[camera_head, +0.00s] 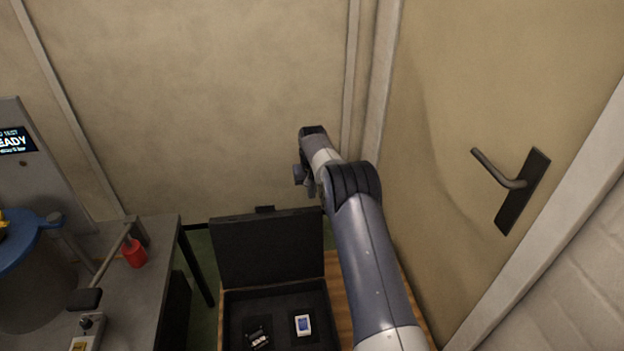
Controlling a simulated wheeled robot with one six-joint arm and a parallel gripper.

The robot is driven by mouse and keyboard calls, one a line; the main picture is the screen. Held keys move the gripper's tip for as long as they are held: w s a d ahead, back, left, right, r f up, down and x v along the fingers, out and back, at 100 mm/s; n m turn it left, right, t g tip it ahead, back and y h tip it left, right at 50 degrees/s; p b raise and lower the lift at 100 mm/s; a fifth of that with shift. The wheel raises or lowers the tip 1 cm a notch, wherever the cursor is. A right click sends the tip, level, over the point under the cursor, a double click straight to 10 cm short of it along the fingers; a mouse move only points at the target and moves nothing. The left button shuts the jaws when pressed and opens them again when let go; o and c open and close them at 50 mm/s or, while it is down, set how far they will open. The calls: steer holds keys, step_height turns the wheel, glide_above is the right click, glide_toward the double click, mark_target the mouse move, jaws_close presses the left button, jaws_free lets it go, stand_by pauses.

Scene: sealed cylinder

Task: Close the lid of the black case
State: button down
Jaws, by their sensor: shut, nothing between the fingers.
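The black case (276,345) stands open on a wooden surface at the lower middle of the head view. Its lid (268,248) stands raised at the back, close to upright, with a small dark latch or handle (264,209) on its top edge. My gripper (309,188) is small in the view, above the lid's upper right corner and partly hidden by my arm. It looks shut and empty. I cannot tell its distance from the lid, but it does not appear to touch it.
Inside the case lie a small white device with a blue screen (303,325) and a dark item (258,338). A grey bench (140,290) with a red cylinder (134,254) is at left. A door with a dark handle (515,187) is at right.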

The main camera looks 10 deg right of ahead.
steer(key=shift+s+p, duration=0.35)
steer(key=shift+s, duration=1.5)
